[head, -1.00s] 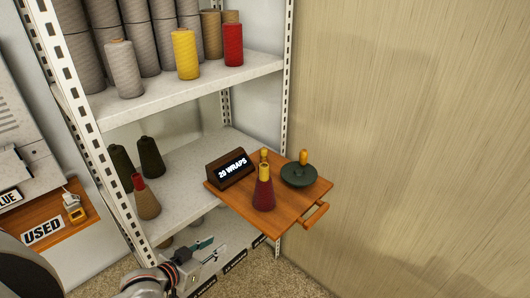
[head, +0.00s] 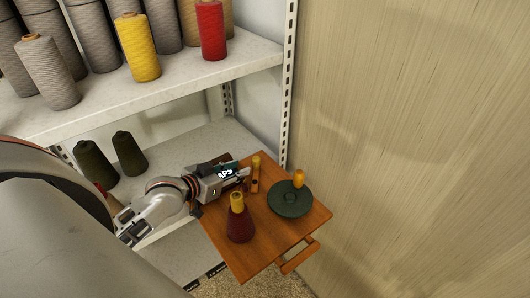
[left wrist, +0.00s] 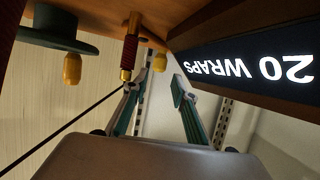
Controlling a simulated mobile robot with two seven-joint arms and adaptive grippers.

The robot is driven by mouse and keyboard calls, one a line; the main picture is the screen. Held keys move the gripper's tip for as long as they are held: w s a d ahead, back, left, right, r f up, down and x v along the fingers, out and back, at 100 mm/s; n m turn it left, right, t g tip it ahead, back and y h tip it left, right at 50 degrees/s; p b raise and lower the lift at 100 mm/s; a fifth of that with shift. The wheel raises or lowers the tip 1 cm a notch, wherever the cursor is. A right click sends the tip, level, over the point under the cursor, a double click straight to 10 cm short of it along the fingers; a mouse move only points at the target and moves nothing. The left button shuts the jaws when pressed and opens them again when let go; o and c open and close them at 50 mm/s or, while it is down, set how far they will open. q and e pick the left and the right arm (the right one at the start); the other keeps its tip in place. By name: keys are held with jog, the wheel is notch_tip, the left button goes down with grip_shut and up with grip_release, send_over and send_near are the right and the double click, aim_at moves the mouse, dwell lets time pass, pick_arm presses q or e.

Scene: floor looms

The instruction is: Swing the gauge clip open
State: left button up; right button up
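A wooden winding board (head: 262,240) sticks out from the shelf. It bears a small upright with a yellow top (head: 255,175), perhaps the gauge clip, though I cannot tell for sure. In the left wrist view, upside down, a slim red-and-brass piece (left wrist: 129,48) stands on the board ahead of my fingers. My left gripper (head: 243,174) is beside the upright, in front of the "20 WRAPS" display (left wrist: 255,70), which it partly hides in the head view. Its two green-edged fingers (left wrist: 157,92) are spread with nothing visible between them. My right gripper is not in view.
A dark red cone with a yellow top (head: 240,222) stands near the gripper. A dark green disc (head: 290,200) with an orange knob is on the board's right. The shelf above (head: 180,85) holds yarn cones. A plain wall (head: 420,150) is to the right.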

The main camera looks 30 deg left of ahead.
aim_at(253, 162)
pick_arm(q)
jog(key=shift+x, duration=3.95)
jog(key=shift+r, duration=0.1)
grip_shut()
